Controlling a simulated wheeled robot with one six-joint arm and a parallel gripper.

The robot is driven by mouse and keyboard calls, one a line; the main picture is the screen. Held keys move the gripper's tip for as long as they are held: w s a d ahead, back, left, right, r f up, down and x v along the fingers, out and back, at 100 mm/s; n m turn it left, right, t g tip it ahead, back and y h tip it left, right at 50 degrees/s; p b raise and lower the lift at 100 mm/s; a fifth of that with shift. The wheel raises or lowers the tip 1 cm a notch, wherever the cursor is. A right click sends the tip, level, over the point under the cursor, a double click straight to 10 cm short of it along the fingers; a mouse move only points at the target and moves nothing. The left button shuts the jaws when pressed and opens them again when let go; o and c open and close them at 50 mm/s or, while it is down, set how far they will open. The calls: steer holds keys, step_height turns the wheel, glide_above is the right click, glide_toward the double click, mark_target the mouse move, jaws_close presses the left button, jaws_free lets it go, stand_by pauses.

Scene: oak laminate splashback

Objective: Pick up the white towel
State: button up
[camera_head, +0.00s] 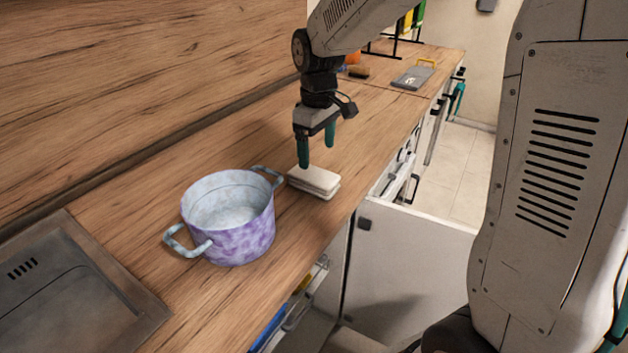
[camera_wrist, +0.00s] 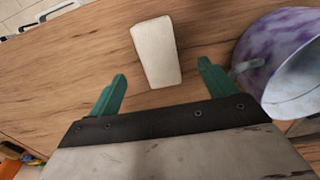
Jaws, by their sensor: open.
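The white towel (camera_head: 315,181) is a folded, flat block lying on the wooden counter, just right of the purple pot in the head view. In the wrist view the towel (camera_wrist: 156,52) lies beyond the fingertips, roughly centred between them. My gripper (camera_head: 317,153) points down above the towel, with its two green fingers apart and nothing between them. In the wrist view my gripper (camera_wrist: 162,83) is also open and empty. One fingertip overlaps the towel's far edge in the head view, and I cannot tell whether it touches.
A purple and white pot (camera_head: 240,240) with two handles stands close to the towel; it also shows in the wrist view (camera_wrist: 262,48). A metal sink (camera_head: 95,300) is at the lower left. A grey board (camera_head: 412,77) lies farther back. Wooden counter (camera_head: 385,125) is clear behind the towel.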

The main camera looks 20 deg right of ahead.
mark_target(314, 174)
steer(key=shift+w+a+f, duration=0.1)
steer(key=shift+w+f, duration=0.4)
steer(key=shift+f, duration=0.3)
step_height(314, 174, down, 7)
steer(key=shift+w+f, duration=0.1)
steer(key=c, duration=1.2)
steer(key=shift+r, duration=0.65)
steer(key=shift+s+r, duration=0.3)
steer(key=shift+r, duration=0.35)
steer(key=shift+s+r, duration=0.25)
steer(key=shift+r, duration=0.35)
steer(key=s, duration=0.5)
steer(key=s+r, duration=0.1)
steer(key=s, duration=0.9)
steer(key=shift+d+r, duration=0.15)
steer(key=shift+d, duration=0.15)
